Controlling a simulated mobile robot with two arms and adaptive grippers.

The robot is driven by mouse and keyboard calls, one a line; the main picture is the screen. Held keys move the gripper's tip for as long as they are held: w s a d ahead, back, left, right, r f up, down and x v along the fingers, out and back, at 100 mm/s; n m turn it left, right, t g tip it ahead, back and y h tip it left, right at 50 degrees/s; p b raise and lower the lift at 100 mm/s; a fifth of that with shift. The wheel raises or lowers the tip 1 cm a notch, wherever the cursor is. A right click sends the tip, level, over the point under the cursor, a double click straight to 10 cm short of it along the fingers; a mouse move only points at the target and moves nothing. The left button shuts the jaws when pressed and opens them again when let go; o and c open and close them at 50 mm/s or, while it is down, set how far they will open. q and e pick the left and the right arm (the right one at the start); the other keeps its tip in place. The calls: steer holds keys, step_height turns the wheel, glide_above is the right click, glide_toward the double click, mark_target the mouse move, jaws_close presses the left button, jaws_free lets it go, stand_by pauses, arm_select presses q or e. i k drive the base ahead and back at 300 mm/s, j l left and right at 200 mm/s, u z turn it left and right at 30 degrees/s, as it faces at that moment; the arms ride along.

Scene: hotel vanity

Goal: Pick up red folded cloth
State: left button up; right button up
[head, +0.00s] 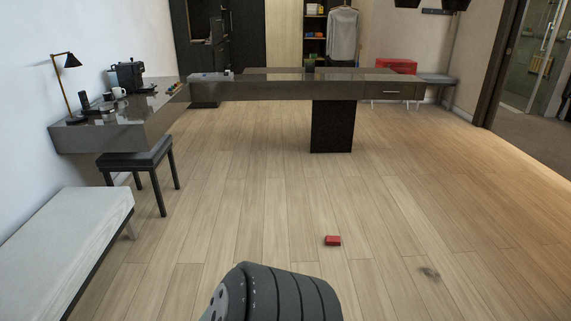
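A small red folded cloth (332,240) lies flat on the wooden floor, right of the picture's middle and a short way ahead of me. It looks like a small rectangular block, and its folds are too small to make out. Neither of my grippers shows in the head view. A dark grey ribbed part of my own body rises at the bottom edge, nearer to me than the cloth and apart from it in the picture.
A white-topped bench (75,235) and a black stool (140,155) stand at left. A dark desk (290,90) with a dark pedestal (332,127) crosses the back. A larger red item (396,66) is at the back right. Floor around the cloth is clear.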

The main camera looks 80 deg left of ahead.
mark_target(332, 240)
steer(key=u, duration=2.25)
